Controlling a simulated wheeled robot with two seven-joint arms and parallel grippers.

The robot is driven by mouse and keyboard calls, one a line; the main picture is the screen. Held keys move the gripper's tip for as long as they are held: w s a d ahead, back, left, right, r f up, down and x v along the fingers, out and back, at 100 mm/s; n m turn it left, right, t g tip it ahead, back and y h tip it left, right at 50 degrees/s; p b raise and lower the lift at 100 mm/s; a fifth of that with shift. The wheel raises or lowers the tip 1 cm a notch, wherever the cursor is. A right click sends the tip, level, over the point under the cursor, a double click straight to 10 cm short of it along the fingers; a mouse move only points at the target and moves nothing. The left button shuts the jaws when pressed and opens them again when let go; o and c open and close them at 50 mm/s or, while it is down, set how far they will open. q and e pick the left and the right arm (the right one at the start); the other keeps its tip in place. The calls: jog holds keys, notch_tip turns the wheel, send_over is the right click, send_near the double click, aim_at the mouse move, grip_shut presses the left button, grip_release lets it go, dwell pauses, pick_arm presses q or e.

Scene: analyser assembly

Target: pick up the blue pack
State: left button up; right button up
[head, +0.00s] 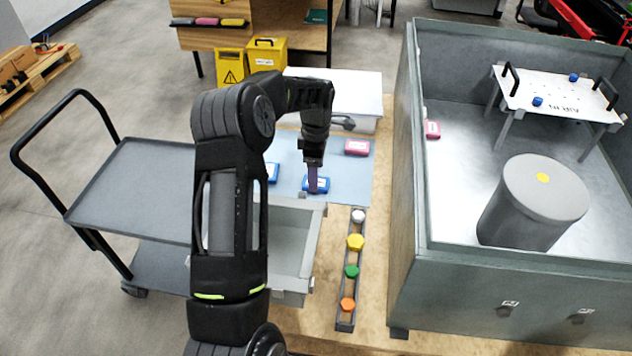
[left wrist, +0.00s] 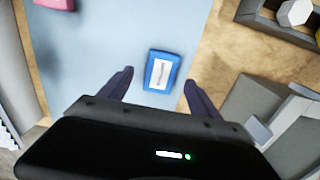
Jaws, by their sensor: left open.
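A blue pack (head: 322,184) with a white label lies on the light blue mat (head: 287,155). In the left wrist view the blue pack (left wrist: 161,71) lies ahead of and between the two open fingers, with nothing gripping it. My left gripper (head: 313,184) points down at this pack in the head view and hides part of it; I cannot tell whether they touch. In the left wrist view my left gripper (left wrist: 158,85) is open and empty. A second blue pack (head: 272,172) lies further left on the mat, partly hidden by my arm. My right gripper is not in view.
A pink pack (head: 357,147) lies at the mat's back right. A grey bin (head: 291,242) stands in front of the mat. A narrow rack (head: 345,322) with coloured caps is to its right. The tall grey enclosure wall (head: 405,200) bounds the right side.

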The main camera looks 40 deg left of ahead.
pick_arm(q)
jog(key=shift+f, duration=1.4)
jog(key=c, duration=1.5)
jog(key=shift+o, duration=0.2)
jog(key=shift+r, duration=0.15)
notch_tip(320, 180, up, 10)
jog(key=b, duration=0.1)
jog(key=shift+b, duration=0.3)
